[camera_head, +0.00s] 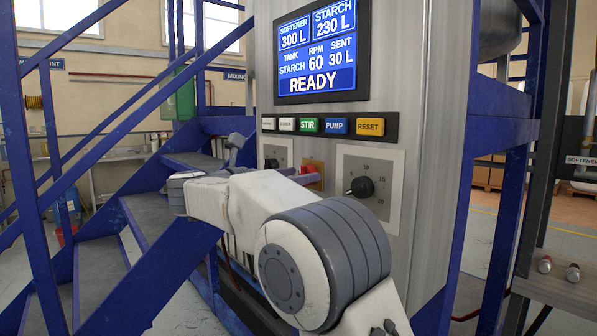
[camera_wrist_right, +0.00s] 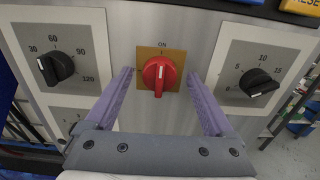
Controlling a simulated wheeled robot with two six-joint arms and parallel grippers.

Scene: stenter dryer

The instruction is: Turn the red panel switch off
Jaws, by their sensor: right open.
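In the right wrist view the red panel switch (camera_wrist_right: 159,76) sits on a yellow-orange plate (camera_wrist_right: 176,54) with "ON" printed above it. My right gripper (camera_wrist_right: 159,73) is open, with one purple finger on each side of the switch. Clear gaps show between the fingers and the knob. In the head view the right gripper (camera_head: 301,177) is in front of the plate (camera_head: 315,167), and the switch is mostly hidden. My left gripper is not in view.
Black dials flank the switch, left (camera_wrist_right: 56,68) and right (camera_wrist_right: 259,82). Above is a row of push buttons, including RESET (camera_head: 370,127), under a screen (camera_head: 321,48) reading READY. Blue stair rails (camera_head: 42,180) stand left of the panel.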

